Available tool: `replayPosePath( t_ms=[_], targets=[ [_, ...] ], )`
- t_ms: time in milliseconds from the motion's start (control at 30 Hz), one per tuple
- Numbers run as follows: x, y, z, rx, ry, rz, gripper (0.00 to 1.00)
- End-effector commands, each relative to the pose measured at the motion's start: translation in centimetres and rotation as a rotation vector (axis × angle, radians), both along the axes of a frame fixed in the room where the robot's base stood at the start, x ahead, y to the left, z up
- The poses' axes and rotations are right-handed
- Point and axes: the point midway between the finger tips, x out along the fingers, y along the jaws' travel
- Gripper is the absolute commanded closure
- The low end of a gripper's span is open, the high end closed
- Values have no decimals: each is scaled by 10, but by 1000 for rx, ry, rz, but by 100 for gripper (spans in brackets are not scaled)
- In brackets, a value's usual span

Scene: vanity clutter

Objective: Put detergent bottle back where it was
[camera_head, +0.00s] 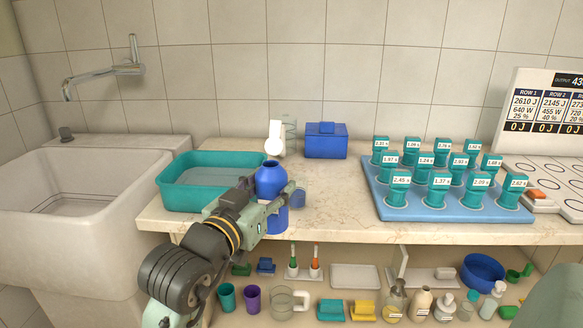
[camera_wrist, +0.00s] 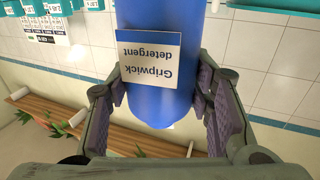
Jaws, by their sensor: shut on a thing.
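The lower part of the bottle shows beneath the gripper. I cannot tell whether its base touches the counter. In the wrist view, the bottle (camera_wrist: 160,100) sits between the two fingers of my gripper (camera_wrist: 165,95), with its "Gripwick detergent" label upside down in the picture.
A teal basin (camera_head: 180,205) stands left of the bottle, beside the sink (camera_head: 70,220). A blue box (camera_head: 326,142) and a faint see-through greenish shape (camera_head: 290,132) are behind. A blue tray (camera_head: 390,205) of teal labelled blocks is right. Bare counter (camera_head: 335,205) lies between. Several small items fill the shelf below.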

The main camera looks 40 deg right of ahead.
Motion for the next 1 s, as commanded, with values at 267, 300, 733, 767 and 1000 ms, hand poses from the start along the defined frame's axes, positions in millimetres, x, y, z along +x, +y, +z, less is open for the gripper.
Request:
replayPosePath(
  t_ms=[267, 300, 733, 767, 1000],
  targets=[
    [51, 68, -86, -24, 13, 233, 91],
    [59, 79, -99, -27, 15, 273, 91],
    [161, 226, -296, -4, 24, 801, 91],
    [167, 237, -310, -2, 25, 838, 91],
    [206, 307, -399, 12, 23, 1078, 90]
  ],
)
